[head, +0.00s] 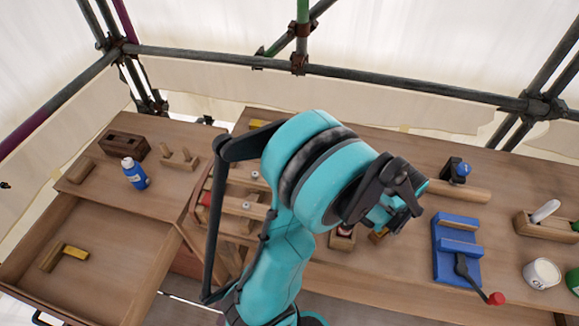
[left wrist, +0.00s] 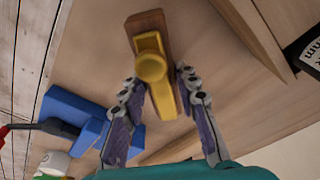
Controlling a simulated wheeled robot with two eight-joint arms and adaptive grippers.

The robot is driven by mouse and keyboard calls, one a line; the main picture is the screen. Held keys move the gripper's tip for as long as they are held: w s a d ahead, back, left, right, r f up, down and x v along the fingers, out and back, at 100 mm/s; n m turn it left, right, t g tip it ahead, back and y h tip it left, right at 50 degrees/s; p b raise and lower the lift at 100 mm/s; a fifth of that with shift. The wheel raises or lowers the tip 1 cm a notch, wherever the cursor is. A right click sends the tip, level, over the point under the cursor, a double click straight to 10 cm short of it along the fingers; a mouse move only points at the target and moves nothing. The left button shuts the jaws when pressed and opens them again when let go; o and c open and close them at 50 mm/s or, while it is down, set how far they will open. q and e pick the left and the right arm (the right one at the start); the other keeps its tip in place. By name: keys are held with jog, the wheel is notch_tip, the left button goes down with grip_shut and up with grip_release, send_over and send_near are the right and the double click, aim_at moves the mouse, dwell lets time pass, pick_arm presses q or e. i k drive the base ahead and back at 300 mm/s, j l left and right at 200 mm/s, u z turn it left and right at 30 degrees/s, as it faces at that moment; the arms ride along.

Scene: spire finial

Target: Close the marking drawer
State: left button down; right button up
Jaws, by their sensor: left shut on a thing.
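The drawer (head: 115,265) at the lower left of the head view stands open, with its inside showing. An L-shaped wood-and-yellow tool (head: 65,256) lies in it. My left gripper (head: 392,205) is over the middle of the bench, well to the right of the drawer and partly hidden by its own arm. In the left wrist view, my left gripper (left wrist: 160,125) has a brown wooden tool with a yellow round knob (left wrist: 152,68) between its fingers and is shut on it. My right gripper is not in view.
A blue vise (head: 457,250) with a red-tipped handle stands right of the arm. A blue bottle (head: 135,174) and a dark wooden block (head: 124,147) stand on the bench behind the drawer. A white can (head: 541,273) is at the far right. Scaffold poles cross the back.

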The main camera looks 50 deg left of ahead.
aim_at(110, 282)
jog(key=k+j+z, duration=0.1)
jog(key=k, duration=0.4)
jog(key=k+j, duration=0.3)
jog(key=k, duration=0.2)
jog(key=k+j+u, duration=0.4)
jog(key=u, duration=0.25)
jog(key=i+l+u, duration=0.1)
jog(key=u, duration=0.35)
jog(key=i+l+u, duration=0.15)
jog(key=u, duration=0.25)
jog(key=i+l+u, duration=0.15)
jog(key=u, duration=0.3)
jog(key=l+u, duration=0.2)
jog(key=u, duration=0.25)
jog(key=i+l+u, duration=0.1)
jog(key=l+u, duration=0.15)
jog(key=u, duration=0.15)
jog(key=l+u, duration=0.25)
jog(key=u, duration=0.2)
